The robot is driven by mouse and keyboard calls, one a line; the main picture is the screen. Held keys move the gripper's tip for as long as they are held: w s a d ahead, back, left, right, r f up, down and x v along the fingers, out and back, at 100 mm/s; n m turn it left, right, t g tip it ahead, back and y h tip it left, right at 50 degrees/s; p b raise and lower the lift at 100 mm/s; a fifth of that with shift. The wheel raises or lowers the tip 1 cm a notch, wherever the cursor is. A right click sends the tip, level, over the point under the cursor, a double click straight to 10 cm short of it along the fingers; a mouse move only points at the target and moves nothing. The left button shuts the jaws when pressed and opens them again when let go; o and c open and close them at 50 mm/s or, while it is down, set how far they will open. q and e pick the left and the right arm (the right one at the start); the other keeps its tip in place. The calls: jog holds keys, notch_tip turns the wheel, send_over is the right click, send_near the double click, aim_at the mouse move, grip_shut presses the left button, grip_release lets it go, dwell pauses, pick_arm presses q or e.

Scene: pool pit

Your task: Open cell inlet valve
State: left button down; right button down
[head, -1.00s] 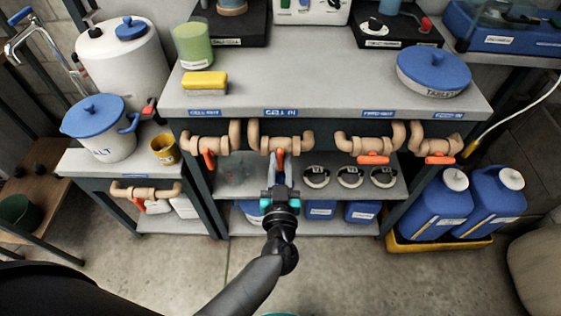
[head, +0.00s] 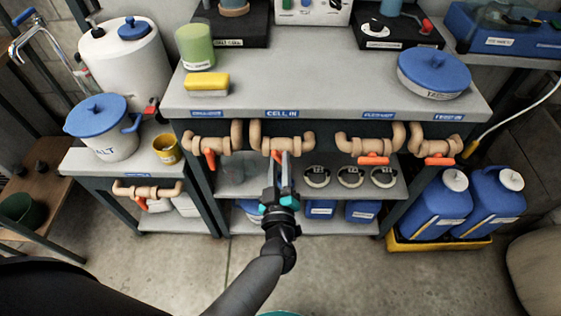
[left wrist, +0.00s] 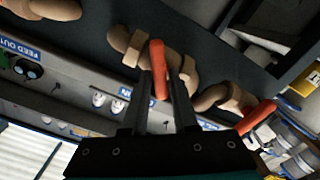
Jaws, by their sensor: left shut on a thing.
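The cell inlet valve (head: 282,143) is a tan pipe fitting with an orange lever, under the "CELL IN" label (head: 283,114) on the front of the bench. My left gripper (head: 281,158) is at this valve, shut on its orange lever (left wrist: 158,68). In the left wrist view the lever stands between the two dark fingers. In the head view the fingers hide most of the lever. My right gripper is not in view.
A similar valve (head: 210,144) with an orange lever sits close on the left. Two more valves (head: 370,145) (head: 435,144) are on the right. Round black-and-white gauges (head: 350,177) and blue containers (head: 362,211) stand on shelves below. Open floor lies in front.

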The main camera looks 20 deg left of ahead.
pick_arm(q)
jog(key=n, duration=0.5)
jog(key=shift+a+f+n+b, duration=0.15)
jog(key=shift+n+b, duration=0.15)
jog(key=shift+b, duration=0.05)
jog(key=shift+n, duration=0.9)
jog(key=n+b, duration=0.1)
jog(key=n, duration=0.3)
jog(key=shift+f, duration=0.15)
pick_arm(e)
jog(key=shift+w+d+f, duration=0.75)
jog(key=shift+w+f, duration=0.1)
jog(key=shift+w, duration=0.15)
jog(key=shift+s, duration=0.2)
pick_arm(q)
jog(key=c, duration=0.8)
grip_release()
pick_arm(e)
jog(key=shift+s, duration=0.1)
